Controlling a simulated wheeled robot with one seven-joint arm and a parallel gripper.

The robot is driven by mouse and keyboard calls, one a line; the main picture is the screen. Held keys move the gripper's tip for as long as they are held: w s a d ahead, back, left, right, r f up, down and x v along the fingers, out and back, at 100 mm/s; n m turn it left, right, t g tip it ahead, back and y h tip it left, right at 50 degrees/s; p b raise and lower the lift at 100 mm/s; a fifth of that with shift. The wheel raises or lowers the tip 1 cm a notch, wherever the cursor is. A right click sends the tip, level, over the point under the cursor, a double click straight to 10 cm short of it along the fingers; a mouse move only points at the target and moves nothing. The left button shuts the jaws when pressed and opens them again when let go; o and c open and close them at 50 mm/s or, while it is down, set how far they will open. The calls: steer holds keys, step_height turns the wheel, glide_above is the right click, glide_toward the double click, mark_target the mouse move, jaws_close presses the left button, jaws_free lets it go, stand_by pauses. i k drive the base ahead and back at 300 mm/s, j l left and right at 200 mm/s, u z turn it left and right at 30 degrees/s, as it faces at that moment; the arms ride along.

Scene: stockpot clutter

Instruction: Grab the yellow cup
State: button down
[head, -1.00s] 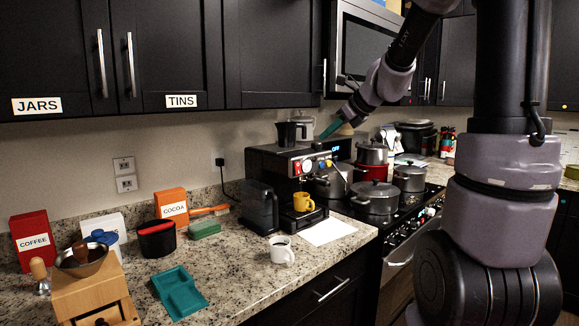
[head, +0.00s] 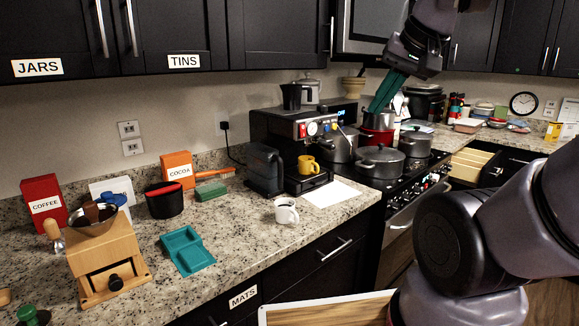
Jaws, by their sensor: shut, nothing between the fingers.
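The yellow cup (head: 308,165) stands upright on the drip tray of the black espresso machine (head: 276,124), under its spout. Its handle shows on the right side. My gripper (head: 380,104) has teal fingers that are shut and empty. They point down and slightly left, and in the picture they overlap the pots on the stove, to the right of the cup and higher up. The gripper is well apart from the cup. How far the fingertips are above the pots is hard to tell.
A white mug (head: 286,212) and a paper sheet (head: 332,193) lie before the machine. Pots, including a grey lidded one (head: 380,162), crowd the stove at right. A dark water tank (head: 264,170) stands left of the cup. Counter between teal tray (head: 187,251) and mug is clear.

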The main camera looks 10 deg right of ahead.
mark_target(306, 163)
steer(key=i+l+u, duration=0.25)
steer(key=l, duration=0.4)
steer(key=l+u, duration=0.25)
steer(key=l, duration=0.4)
